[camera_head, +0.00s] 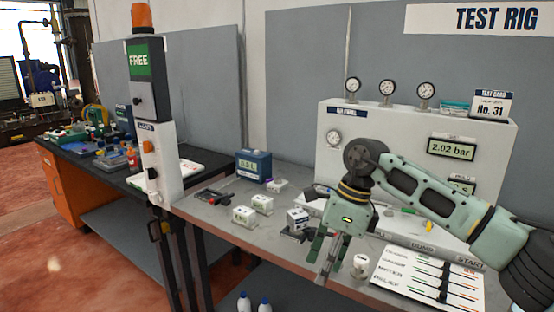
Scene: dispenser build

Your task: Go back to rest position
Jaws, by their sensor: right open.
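My right gripper (326,260) hangs from the arm that comes in from the right. The gripper is in front of the white test rig panel (410,135). A small white part (360,266) is just right of the fingers. A white block on a dark holder (297,221) is just to their left. I cannot tell how high the fingertips are above the bench. My left gripper is not in view.
White blocks (254,208) and a blue box (254,166) stand on the bench to the left. A post with a green FREE sign (139,60) rises at the bench's left end. A marked card (428,279) lies at the right front. Bottles (244,302) show below.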

